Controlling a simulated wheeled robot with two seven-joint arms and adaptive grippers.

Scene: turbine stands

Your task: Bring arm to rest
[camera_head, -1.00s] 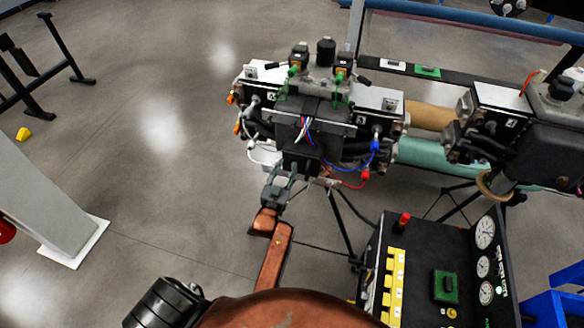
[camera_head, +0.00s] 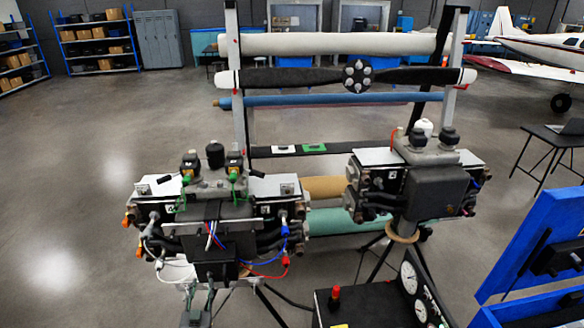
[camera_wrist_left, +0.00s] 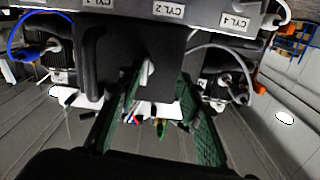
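My left gripper (camera_head: 197,308) shows at the bottom of the head view, just below the black box (camera_head: 211,271) under the left engine (camera_head: 208,218). In the left wrist view, its two green-padded fingers (camera_wrist_left: 160,108) stand wide apart, so it is open. The dark box (camera_wrist_left: 150,65) lies ahead of and between the fingers in that view. Whether they touch it I cannot tell. Labels reading CYL 2 and CYL 4 show on the engine above. Most of my left arm is out of the head view. My right gripper is not in view.
A second engine (camera_head: 418,182) stands to the right. A gauge panel (camera_head: 372,305) with a red knob is at the bottom. Blue frames (camera_head: 535,240) stand at right. A propeller rack (camera_head: 238,110) is behind. The floor at left is clear.

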